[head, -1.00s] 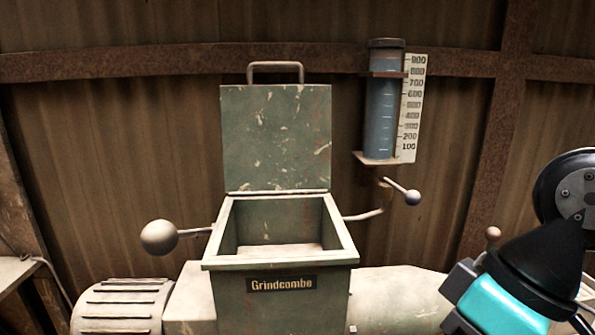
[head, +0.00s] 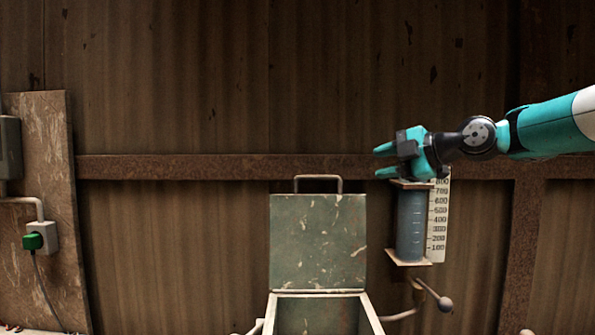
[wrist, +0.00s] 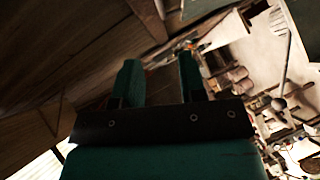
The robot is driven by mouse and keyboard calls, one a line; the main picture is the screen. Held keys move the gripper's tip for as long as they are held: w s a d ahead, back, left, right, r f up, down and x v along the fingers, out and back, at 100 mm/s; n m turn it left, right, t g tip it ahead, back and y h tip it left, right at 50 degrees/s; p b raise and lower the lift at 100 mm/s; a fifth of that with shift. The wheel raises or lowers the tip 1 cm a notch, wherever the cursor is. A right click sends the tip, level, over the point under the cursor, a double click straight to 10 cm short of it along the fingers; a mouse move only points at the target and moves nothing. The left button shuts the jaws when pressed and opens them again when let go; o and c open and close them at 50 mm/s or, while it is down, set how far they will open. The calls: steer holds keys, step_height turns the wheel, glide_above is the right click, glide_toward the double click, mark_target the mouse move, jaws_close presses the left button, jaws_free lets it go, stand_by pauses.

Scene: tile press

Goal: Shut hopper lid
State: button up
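The hopper lid (head: 318,243) is a worn green square plate with a grey bar handle (head: 318,178) on its top edge. It stands upright, hinged at the back of the hopper (head: 319,316). The hopper's mouth is open, and its front is cut off by the bottom of the head view. My gripper (head: 382,162) is up and to the right of the handle, pointing left, apart from the lid. Its two teal fingers are spread with nothing between them; the wrist view also shows the parted fingers (wrist: 160,80). The lid is not recognisable in the wrist view.
A blue liquid gauge (head: 411,225) with a number scale (head: 438,220) is on the wall just below my gripper. A lever with a ball knob (head: 445,304) is right of the hopper. The space left of the lid is clear.

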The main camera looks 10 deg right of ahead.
mark_target(322, 177)
steer(key=p+x, duration=0.7)
steer(key=x, duration=0.9)
steer(key=shift+r+p, duration=0.15)
steer(key=shift+p, duration=0.15)
steer(key=shift+w+a+f, duration=0.4)
steer(key=shift+w, duration=0.05)
jaws_close()
